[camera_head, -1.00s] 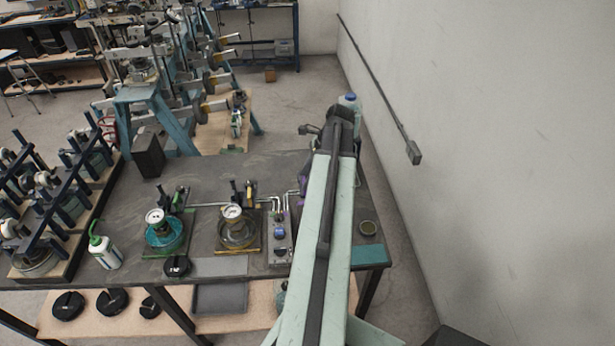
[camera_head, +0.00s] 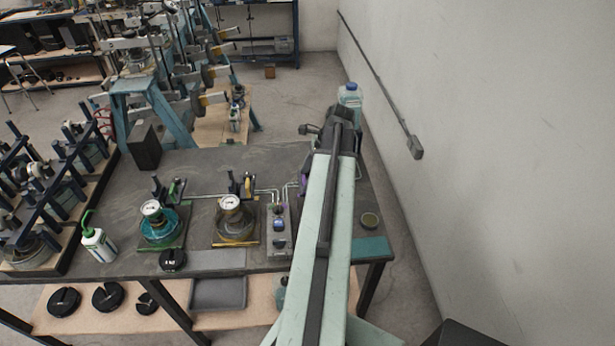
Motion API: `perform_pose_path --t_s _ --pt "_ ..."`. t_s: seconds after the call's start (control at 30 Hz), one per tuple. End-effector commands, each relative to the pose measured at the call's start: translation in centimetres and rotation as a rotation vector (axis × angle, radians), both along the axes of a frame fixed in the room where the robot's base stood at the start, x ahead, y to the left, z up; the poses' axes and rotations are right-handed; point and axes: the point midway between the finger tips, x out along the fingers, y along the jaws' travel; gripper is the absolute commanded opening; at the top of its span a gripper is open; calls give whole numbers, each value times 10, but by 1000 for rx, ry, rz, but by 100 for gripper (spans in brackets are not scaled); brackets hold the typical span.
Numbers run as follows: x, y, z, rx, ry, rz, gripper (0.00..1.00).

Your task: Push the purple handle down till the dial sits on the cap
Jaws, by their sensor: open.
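A small purple part (camera_head: 304,183), which looks like the purple handle, shows at the left edge of my pale green arm. Most of it is hidden behind the arm, so its tilt cannot be told. Its dial and cap are not visible. My gripper (camera_head: 311,130) is at the arm's far end, above the back right of the bench. It is open, small in the picture and beyond the purple part; contact cannot be told. Two other round white dials, the left dial (camera_head: 151,208) and the middle dial (camera_head: 229,203), stand left of the arm.
A grey control box (camera_head: 279,241) stands just left of my arm. A white squeeze bottle (camera_head: 98,243) stands at the left. The wall (camera_head: 500,150) bounds the right side.

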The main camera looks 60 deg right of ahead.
Motion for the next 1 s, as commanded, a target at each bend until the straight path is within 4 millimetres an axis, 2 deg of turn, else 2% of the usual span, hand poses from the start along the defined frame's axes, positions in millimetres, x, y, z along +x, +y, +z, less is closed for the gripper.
perform_pose_path --t_s 0.17,0.4,0.5,1.0 --pt "-4 -3 18 0 0 -1 69" --pt "-18 -13 61 0 0 -1 69" --pt "-23 -16 72 0 1 -1 69" --pt "-26 -17 71 0 1 -1 69"
